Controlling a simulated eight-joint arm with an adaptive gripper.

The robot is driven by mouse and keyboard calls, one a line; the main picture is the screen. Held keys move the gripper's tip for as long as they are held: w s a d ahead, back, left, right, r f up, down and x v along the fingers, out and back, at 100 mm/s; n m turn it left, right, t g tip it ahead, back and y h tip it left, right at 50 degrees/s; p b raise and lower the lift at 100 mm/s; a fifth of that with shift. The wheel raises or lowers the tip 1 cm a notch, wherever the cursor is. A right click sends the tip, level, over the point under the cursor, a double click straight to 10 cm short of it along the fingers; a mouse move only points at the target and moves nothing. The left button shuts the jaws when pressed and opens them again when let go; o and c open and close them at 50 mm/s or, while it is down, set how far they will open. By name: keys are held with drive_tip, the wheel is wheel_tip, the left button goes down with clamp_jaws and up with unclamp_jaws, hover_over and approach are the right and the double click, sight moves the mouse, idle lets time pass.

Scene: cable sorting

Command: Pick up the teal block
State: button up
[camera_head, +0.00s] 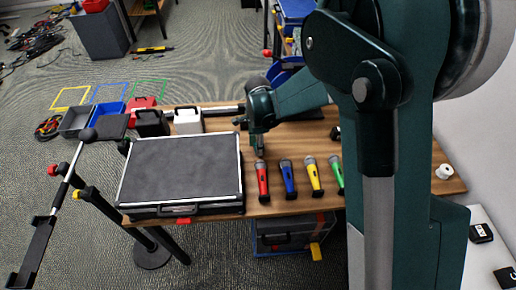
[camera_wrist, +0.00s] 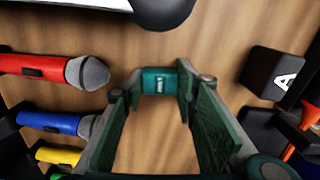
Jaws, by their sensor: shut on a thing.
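The teal block (camera_wrist: 159,82) is a small block with a dark label on its face. In the wrist view it sits between the fingertips of my gripper (camera_wrist: 158,88), which is shut on it. In the head view my gripper (camera_head: 259,150) points down over the wooden table (camera_head: 215,121), just above the head of the red microphone. The block cannot be made out there. Wood shows around the block in the wrist view, but I cannot tell whether it touches the table.
A red microphone (camera_head: 262,181), a blue one (camera_head: 288,179), a yellow one (camera_head: 313,177) and a green one (camera_head: 337,174) lie in a row. A grey-topped case (camera_head: 183,169) lies left. A black block marked "A" (camera_wrist: 272,75) stands right of my fingers.

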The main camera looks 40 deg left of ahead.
drive_tip(key=shift+r, duration=0.15)
wheel_tip(320, 180, up, 10)
drive_tip(key=p, duration=0.1)
idle(0.6)
